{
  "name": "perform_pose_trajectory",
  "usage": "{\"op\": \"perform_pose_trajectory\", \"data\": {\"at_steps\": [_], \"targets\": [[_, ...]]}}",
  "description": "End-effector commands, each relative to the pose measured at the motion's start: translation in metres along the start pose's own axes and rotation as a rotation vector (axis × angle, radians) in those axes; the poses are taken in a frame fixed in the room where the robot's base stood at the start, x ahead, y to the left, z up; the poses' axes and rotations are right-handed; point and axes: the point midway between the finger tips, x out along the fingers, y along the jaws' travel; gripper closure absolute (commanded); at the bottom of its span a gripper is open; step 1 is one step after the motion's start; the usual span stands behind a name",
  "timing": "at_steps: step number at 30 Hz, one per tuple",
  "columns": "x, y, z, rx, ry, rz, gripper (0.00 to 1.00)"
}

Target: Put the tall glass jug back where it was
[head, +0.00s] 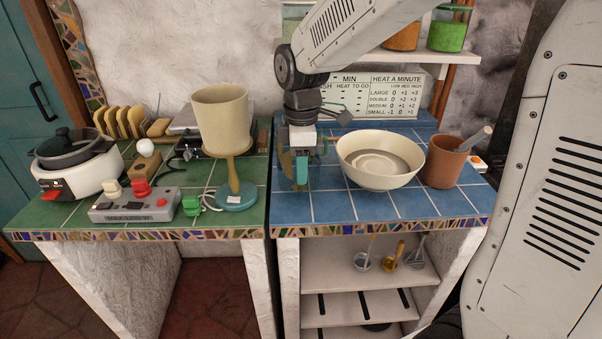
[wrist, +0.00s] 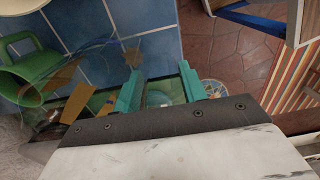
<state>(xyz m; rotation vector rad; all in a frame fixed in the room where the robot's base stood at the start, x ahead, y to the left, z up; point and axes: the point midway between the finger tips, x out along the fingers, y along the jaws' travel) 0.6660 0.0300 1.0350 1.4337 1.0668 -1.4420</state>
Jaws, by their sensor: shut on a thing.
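The tall glass jug (head: 286,162) is clear and hard to make out; faint brownish curved edges show beside my fingers at the left edge of the blue-tiled counter in the head view. My gripper (head: 301,172) points down there with teal fingers, shut on the jug. In the wrist view, my gripper (wrist: 158,88) has its two teal fingers apart with clear glass (wrist: 160,98) between them. Most of the jug's outline is hidden or lost against the tiles, so I cannot tell whether its base touches the counter.
A cream bowl (head: 380,158) and a brown pot with a pestle (head: 444,163) stand right of my gripper. A lamp (head: 222,120) stands close on the left, on green tiles. A green mug-like thing (wrist: 35,78) shows in the wrist view. The front blue tiles are clear.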

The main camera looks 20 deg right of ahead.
Motion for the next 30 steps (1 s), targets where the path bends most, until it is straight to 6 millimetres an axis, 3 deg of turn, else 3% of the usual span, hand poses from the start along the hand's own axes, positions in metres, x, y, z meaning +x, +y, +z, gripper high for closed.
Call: {"op": "perform_pose_trajectory", "data": {"at_steps": [5,16,17,19,30], "targets": [[0.023,0.000,0.000,0.000,-0.001,-0.001,1.00],[0.027,0.000,0.000,0.000,0.000,0.000,1.00],[0.027,0.000,0.000,0.000,0.000,0.000,0.53],[0.027,0.000,0.000,0.000,0.000,0.000,0.36],[0.021,0.000,0.000,0.000,0.001,0.001,0.36]]}}
